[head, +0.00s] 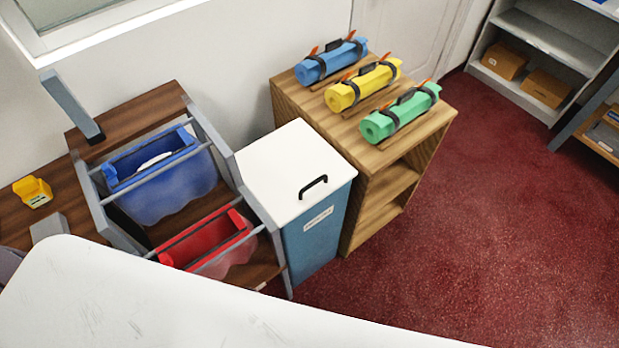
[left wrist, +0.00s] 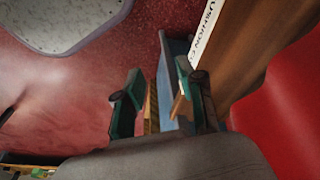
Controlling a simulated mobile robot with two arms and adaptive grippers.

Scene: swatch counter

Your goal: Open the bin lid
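The bin (head: 312,240) is a blue box with a white lid (head: 290,165) in the middle of the head view. The lid lies flat and closed on it, with a black bar handle (head: 313,187) near its front edge. A small white label is on the front below the handle. My left gripper (left wrist: 158,88) shows only in the left wrist view. Its two dark green fingers are apart, with nothing held between them. The lid and handle are not recognisable in that view. Neither gripper is in the head view.
A wooden shelf unit (head: 385,195) with blue, yellow and green rolls on top stands close right of the bin. A grey rack (head: 217,140) with blue and red bags stands close left. Red carpet (head: 470,220) is clear at the right. A lettered white strip (left wrist: 207,28) is beside the left gripper.

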